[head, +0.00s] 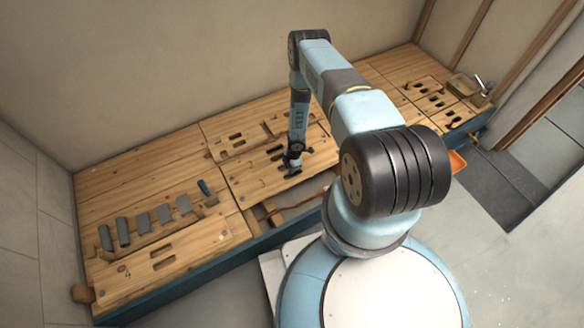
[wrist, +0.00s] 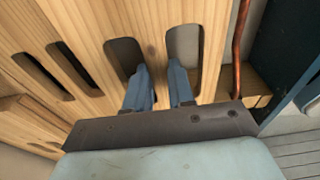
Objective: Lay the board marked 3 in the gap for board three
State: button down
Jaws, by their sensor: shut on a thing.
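My gripper (head: 292,165) is over the middle of the bench, with its fingers (wrist: 159,92) in the two slots of a wooden board. It is shut on the bridge between the slots. This slotted board (head: 246,180) also fills the middle of the wrist view (wrist: 120,25). I cannot read a number on it, and I cannot tell whether it is raised. An open gap (head: 318,188) with a copper pipe (head: 288,208) lies along the front of the bench beside the board. The pipe also shows right of the board in the wrist view (wrist: 238,50).
More slotted boards (head: 434,100) and a tray (head: 464,86) are at the right.

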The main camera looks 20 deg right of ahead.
jog(key=shift+f, duration=1.35)
dwell(0.7)
jog(key=c, duration=0.9)
grip_release()
jog(key=shift+f, duration=0.1)
jog(key=r, duration=0.4)
jog(key=d+r, duration=0.1)
jog(key=r, duration=0.4)
jog(key=d+r, duration=0.1)
jog(key=r, duration=0.3)
jog(key=shift+w+r, duration=0.2)
jog(key=shift+r, duration=0.1)
jog(key=shift+w+r, duration=0.1)
